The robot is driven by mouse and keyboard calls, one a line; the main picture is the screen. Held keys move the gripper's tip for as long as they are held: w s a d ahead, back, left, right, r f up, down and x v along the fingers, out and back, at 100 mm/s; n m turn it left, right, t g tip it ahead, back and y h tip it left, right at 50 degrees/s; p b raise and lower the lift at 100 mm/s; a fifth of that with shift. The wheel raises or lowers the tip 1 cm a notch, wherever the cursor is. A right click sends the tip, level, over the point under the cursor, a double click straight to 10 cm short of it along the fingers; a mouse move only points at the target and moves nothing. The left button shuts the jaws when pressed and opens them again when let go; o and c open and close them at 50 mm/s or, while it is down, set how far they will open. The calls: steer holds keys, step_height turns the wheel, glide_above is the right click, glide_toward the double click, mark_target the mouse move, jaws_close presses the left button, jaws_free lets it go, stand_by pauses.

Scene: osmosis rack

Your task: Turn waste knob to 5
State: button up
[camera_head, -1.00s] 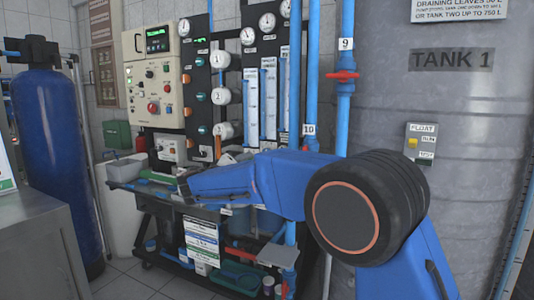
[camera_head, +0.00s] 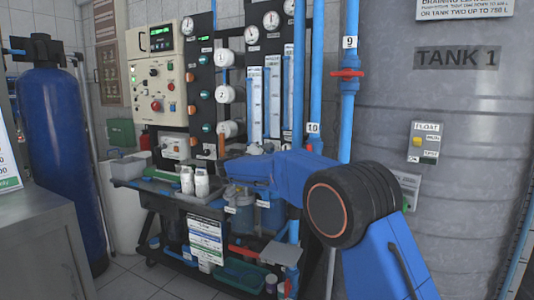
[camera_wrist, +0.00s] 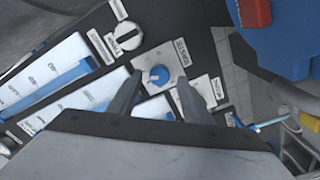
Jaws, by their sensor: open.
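A small round blue knob (camera_wrist: 157,75) on a pale plate shows in the wrist view, on a dark panel. My gripper (camera_wrist: 159,80) is open, with one dark finger to each side of the knob's place in the picture. I cannot tell whether the fingers touch it or are still apart from it. A second, pale knob (camera_wrist: 128,36) sits up and left. In the head view my blue arm reaches toward the rack (camera_head: 198,70), and my fingers are hidden.
A blue pipe part with a red piece (camera_wrist: 270,40) is at upper right. In the head view, white bottles (camera_head: 201,184) stand on the bench, and tank 1 (camera_head: 455,110) fills the right.

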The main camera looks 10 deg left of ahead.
steer(key=shift+x, duration=0.95)
steer(key=c, duration=1.1)
steer(key=shift+o, duration=0.2)
steer(key=shift+n, duration=0.3)
steer(key=shift+f+n, duration=0.15)
steer(key=shift+n, duration=6.45)
steer(key=shift+f+n, duration=0.1)
steer(key=shift+n, duration=6.5)
